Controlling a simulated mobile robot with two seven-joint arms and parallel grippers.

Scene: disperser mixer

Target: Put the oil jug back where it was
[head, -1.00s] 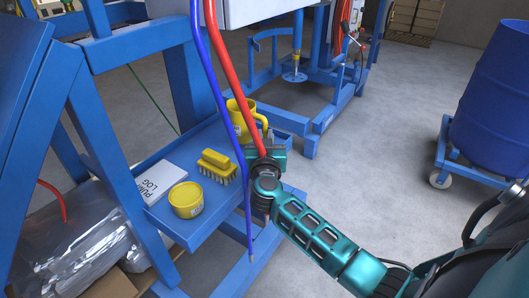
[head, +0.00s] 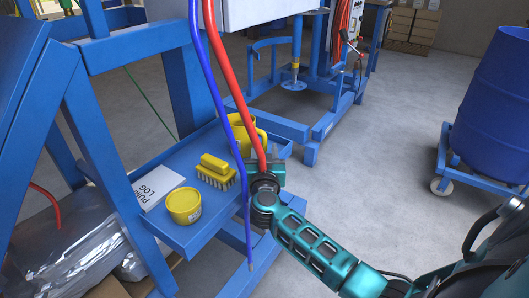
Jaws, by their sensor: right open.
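The yellow oil jug (head: 240,132) stands upright, as far as I can see, at the back right of the blue shelf (head: 190,238). Its handle points right. The red hose and my gripper hide part of its lower side. My right gripper (head: 257,160) is open, close in front of the jug's handle side. The fingertips are mostly hidden behind the hose and wrist, so I cannot tell whether they touch the jug. My left gripper is not in view.
A yellow brush (head: 215,172), a yellow tub (head: 184,206) and a white log booklet (head: 159,188) lie on the shelf. A red hose (head: 236,95) and a blue hose (head: 215,75) hang in front. A blue drum (head: 495,110) stands right on a wheeled frame.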

